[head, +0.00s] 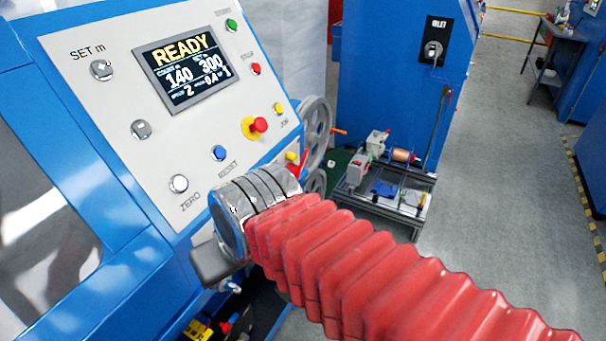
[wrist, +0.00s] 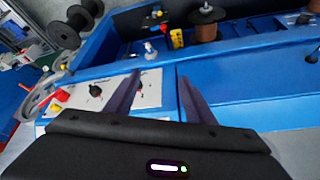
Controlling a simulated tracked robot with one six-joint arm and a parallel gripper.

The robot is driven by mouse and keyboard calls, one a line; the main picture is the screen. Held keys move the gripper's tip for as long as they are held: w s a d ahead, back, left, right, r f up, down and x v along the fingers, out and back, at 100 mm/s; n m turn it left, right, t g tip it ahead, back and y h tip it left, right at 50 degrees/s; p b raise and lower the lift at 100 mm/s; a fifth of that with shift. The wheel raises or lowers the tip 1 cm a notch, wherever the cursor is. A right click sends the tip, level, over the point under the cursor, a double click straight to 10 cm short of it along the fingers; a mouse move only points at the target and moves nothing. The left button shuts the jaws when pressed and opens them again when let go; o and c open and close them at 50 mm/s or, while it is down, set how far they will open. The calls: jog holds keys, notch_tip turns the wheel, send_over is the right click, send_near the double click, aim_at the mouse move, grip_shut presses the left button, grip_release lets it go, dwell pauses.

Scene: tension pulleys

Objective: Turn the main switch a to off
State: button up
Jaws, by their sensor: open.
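In the wrist view my gripper (wrist: 160,78) is open, with two dark fingers spread apart and nothing between them. Beyond the fingers is a light panel (wrist: 70,120) with a black rotary knob (wrist: 95,90); another dark control shows partly behind the left finger. I cannot read the labels, so I cannot tell which control is main switch a. In the head view my red-sleeved arm reaches to the lower edge of the machine's front, and the gripper is mostly hidden there.
In the head view a sloped control panel (head: 110,75) carries a READY display (head: 190,65), several push buttons and a red-and-yellow stop button (head: 257,126). A blue cabinet (head: 385,80) stands behind. Wire spools (wrist: 205,25) stand along the blue machine. Grey floor is free at right.

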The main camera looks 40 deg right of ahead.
jog(key=w+d+f+m+y, duration=0.3)
jog(key=w+d+m+y, duration=0.2)
jog(key=w+d+m, duration=0.4)
jog(key=w+d+f+m+y, duration=0.4)
jog(key=w+d+m, duration=0.15)
jog(key=m, duration=0.45)
jog(key=s+d+f+m+t, duration=0.1)
jog(key=d+f+m+t, duration=0.1)
jog(key=d, duration=0.7)
jog(key=s+d+f+m+t+h, duration=0.1)
jog(key=d+f+m+t, duration=0.1)
jog(key=d+m+t, duration=0.3)
jog(key=s+d+f+m+t+h, duration=0.1)
jog(key=d+m+t, duration=0.3)
jog(key=d, duration=1)
jog(key=f+m, duration=0.1)
jog(key=m, duration=0.2)
jog(key=shift+s+f, duration=0.2)
jog(key=shift+f, duration=0.15)
jog(key=x, duration=1.3)
jog(key=shift+w+r, duration=0.15)
jog(key=shift+w, duration=0.3)
